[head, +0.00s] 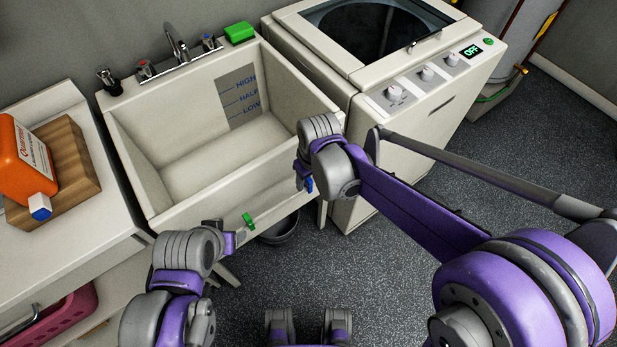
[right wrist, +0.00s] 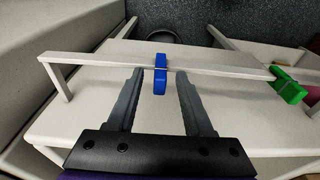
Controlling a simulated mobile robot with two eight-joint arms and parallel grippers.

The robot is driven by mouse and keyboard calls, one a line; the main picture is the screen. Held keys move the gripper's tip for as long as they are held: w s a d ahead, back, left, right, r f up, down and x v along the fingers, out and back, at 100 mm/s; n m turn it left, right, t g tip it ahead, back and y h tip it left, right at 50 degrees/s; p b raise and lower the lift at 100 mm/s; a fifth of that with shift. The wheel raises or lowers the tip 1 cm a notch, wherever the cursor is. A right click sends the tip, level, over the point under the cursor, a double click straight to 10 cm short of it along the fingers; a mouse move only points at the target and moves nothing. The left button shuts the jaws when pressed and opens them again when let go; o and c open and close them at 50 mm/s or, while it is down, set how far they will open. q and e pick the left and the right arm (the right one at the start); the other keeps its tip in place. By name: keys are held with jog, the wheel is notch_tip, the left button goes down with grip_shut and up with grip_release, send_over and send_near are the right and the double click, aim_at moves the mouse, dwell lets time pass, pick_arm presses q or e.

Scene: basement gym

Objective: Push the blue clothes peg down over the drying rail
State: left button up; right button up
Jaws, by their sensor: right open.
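The blue clothes peg (right wrist: 160,76) straddles the pale drying rail (right wrist: 220,66) in the right wrist view, with parts showing above and below the bar. How far down it sits I cannot tell. My right gripper (right wrist: 160,88) is open, with one finger on each side of the peg and a gap on both sides. In the head view a bit of the blue peg (head: 309,185) shows below my right gripper (head: 303,172), which hides the rest. My left gripper (head: 238,236) is near the sink's front edge; its fingers are not clear.
A green peg (right wrist: 288,86) is on the rail, also seen in the head view (head: 249,220). Behind are the sink (head: 130,160) and a washing machine (head: 345,205).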

notch_tip(320, 180, up, 11)
jog(key=s, duration=0.1)
jog(key=shift+s+d+f+p, duration=0.15)
jog(key=shift+d+p, duration=0.3)
dwell(0.4)
jog(key=s+d+f+m+t, duration=0.1)
jog(key=s+d+m+t, duration=0.1)
jog(key=s+d, duration=0.5)
jog(key=s+d+f+m+t+h+p, duration=0.1)
jog(key=s+d+f+m+t, duration=0.1)
jog(key=s+d+m, duration=0.3)
jog(key=s+d, duration=0.2)
jog(key=d, duration=0.2)
jog(key=shift+s+d+f+p, duration=0.15)
jog(key=shift+d+f+p, duration=0.1)
jog(key=shift+d+p, duration=0.1)
